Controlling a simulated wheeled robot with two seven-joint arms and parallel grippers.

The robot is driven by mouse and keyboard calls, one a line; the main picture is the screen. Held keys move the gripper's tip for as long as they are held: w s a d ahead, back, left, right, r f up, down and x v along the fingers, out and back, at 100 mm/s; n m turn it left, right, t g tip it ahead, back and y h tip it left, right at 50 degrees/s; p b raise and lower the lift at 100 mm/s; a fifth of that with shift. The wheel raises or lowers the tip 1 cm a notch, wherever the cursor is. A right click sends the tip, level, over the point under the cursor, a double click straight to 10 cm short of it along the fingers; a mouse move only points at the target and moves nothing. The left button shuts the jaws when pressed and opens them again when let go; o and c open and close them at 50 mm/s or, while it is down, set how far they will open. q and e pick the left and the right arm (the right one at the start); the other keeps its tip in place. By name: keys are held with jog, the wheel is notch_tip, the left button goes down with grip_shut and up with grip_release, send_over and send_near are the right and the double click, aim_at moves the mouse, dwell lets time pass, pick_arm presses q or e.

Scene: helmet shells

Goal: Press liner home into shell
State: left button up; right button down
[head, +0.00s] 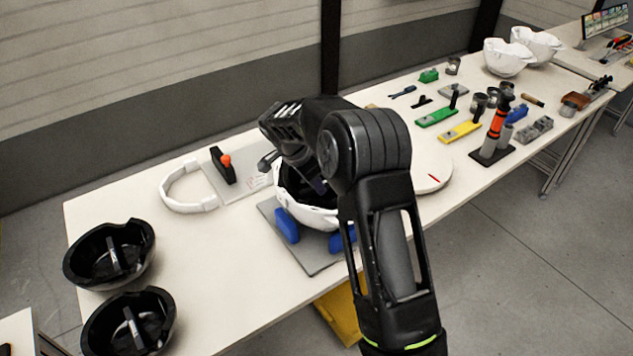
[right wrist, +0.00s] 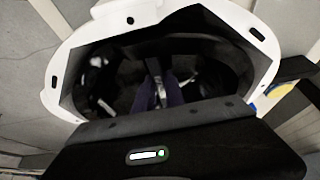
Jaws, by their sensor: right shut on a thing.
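The white helmet shell (head: 308,219) sits open side up between blue blocks on a grey plate. A black liner (head: 289,184) shows inside it. In the right wrist view, the white rim (right wrist: 57,75) surrounds the dark liner (right wrist: 215,62). I cannot tell how deep the liner sits. My right gripper (right wrist: 161,92) reaches down inside the liner, its fingers shut on the grey bar in the liner's middle. In the head view my arm hides the fingertips and the shell's right side. My left gripper is not in view.
Two more black liners (head: 108,252) lie at the table's front left. A white band (head: 178,204) and a board with an orange-knobbed clamp (head: 222,166) are behind the fixture. A white disc (head: 432,172), tools and white shells (head: 507,57) stand to the right.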

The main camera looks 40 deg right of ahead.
jog(key=shift+f+b, duration=0.2)
jog(key=shift+b, duration=0.1)
jog(key=c, duration=1.4)
grip_release()
jog(key=shift+r, duration=0.1)
jog(key=shift+r, duration=0.25)
jog(key=shift+w+a+r, duration=0.1)
jog(key=shift+a+r, duration=0.1)
jog(key=shift+r, duration=0.1)
jog(key=b+v, duration=0.1)
jog(key=v, duration=1)
jog(key=shift+b, duration=0.35)
